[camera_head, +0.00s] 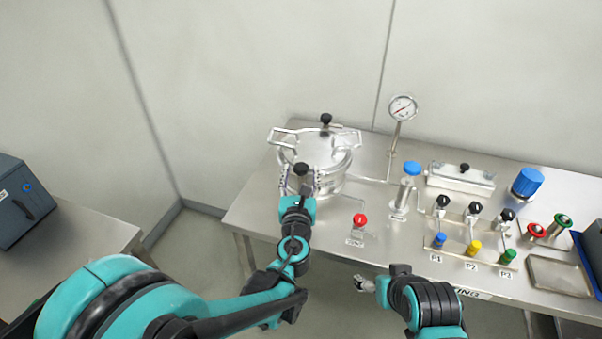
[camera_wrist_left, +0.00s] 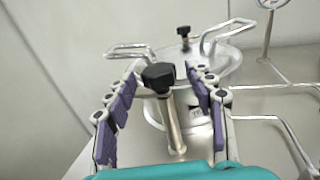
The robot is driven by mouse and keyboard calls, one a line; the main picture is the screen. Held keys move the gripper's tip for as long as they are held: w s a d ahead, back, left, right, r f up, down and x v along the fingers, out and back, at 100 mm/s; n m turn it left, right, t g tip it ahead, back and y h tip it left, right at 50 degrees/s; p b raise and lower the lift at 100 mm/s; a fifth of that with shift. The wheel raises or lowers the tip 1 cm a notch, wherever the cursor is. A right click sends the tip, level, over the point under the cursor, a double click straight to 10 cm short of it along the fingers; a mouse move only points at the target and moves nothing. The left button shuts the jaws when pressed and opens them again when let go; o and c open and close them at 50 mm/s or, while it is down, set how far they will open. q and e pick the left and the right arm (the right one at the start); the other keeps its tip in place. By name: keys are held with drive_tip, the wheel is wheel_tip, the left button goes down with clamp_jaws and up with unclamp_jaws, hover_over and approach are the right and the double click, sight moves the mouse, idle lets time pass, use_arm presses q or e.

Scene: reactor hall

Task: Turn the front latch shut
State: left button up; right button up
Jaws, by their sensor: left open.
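The steel vessel (camera_head: 330,182) with its domed lid stands on the left part of the steel table. The front latch (camera_head: 302,169) is a black knob on a metal stem at the vessel's near side. In the left wrist view the latch knob (camera_wrist_left: 158,77) sits between the purple-padded fingers. My left gripper (camera_head: 300,181) is open around the latch; gaps show between pads and knob. It also fills the left wrist view (camera_wrist_left: 163,85). My right gripper (camera_head: 362,284) hangs low before the table's front edge, away from the vessel; its jaw state is unclear.
A rear latch with a black knob (camera_head: 326,118) stands behind the lid. A red-knobbed valve (camera_head: 359,220), a blue-capped fitting (camera_head: 411,169) and a pressure gauge (camera_head: 402,108) stand to the right. Pipes run from the vessel. Several coloured valves fill the table's right side.

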use_arm(q)
drive_tip(key=shift+w, duration=0.95)
drive_tip(key=c, duration=1.2)
drive_tip(key=shift+a+m+h, duration=0.1)
drive_tip(key=shift+m+h, duration=0.3)
drive_tip(key=shift+h, duration=0.2)
drive_tip(key=m+g+h, duration=0.1)
drive_tip(key=m+h, duration=0.1)
drive_tip(key=h, duration=0.2)
drive_tip(key=shift+a+m, duration=0.1)
drive_tip(key=shift+m, duration=0.2)
drive_tip(key=m+g+h, duration=0.2)
drive_tip(key=h, duration=0.1)
drive_tip(key=m+g+h, duration=0.3)
drive_tip(key=h, duration=0.1)
drive_tip(key=shift+w+m+b, duration=0.1)
drive_tip(key=shift+m+b, duration=0.2)
drive_tip(key=shift+b, duration=0.05)
drive_tip(key=m+g+h, duration=0.2)
drive_tip(key=g, duration=0.1)
drive_tip(key=m+g+h, duration=0.1)
drive_tip(key=m+g, duration=0.1)
drive_tip(key=shift+g+h, duration=0.4)
drive_tip(key=m+g, duration=0.2)
drive_tip(key=g, duration=0.1)
drive_tip(key=m+g+h+p, duration=0.1)
drive_tip(key=m+g, duration=0.1)
drive_tip(key=g, duration=0.1)
drive_tip(key=shift+m+g, duration=0.6)
drive_tip(key=shift+g, duration=0.1)
